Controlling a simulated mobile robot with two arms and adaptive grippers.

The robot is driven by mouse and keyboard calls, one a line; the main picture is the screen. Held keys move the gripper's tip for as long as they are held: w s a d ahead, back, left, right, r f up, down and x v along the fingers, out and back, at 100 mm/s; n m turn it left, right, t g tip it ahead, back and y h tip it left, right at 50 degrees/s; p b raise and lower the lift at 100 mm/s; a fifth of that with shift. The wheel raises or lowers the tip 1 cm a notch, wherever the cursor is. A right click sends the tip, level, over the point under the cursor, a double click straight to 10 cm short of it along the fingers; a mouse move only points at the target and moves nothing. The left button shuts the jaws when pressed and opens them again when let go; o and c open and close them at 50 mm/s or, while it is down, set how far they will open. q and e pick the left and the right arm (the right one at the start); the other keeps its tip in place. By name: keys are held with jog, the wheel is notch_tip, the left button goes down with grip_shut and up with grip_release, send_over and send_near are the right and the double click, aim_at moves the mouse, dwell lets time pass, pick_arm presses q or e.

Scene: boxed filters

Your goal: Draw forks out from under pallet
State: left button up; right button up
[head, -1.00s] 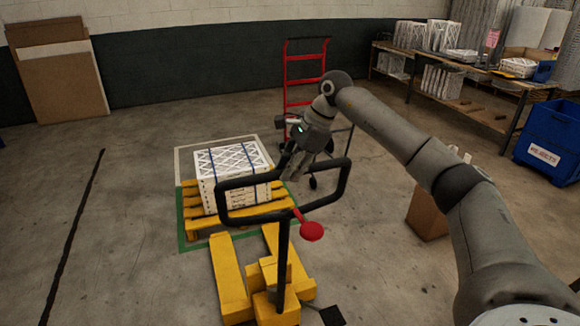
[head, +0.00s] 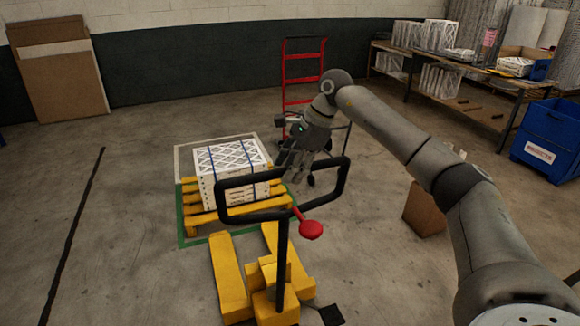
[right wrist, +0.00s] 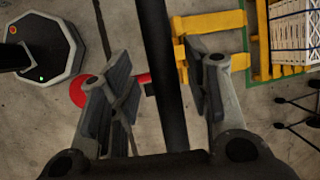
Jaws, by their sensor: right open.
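The yellow pallet jack stands at the lower middle of the head view. Its two forks (head: 228,270) point at the yellow pallet (head: 245,215), and a strip of floor shows between fork tips and pallet. The forks also show in the right wrist view (right wrist: 215,21). The pallet carries strapped white boxed filters (head: 228,175). The jack's black loop handle (head: 258,216) stands up above a red knob (head: 311,229). My right gripper (head: 290,165) is open at the handle's top. In the right wrist view, the handle bar (right wrist: 162,75) passes between its spread fingers (right wrist: 165,95). My left gripper is out of view.
Green and white floor tape (head: 182,225) frames the pallet. A red hand truck (head: 304,75) stands behind. A cardboard box (head: 424,212) is right of the jack. A blue bin (head: 548,140) and shelving (head: 460,80) stand at right.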

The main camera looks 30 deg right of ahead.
jog(key=v, duration=1.2)
dwell(0.3)
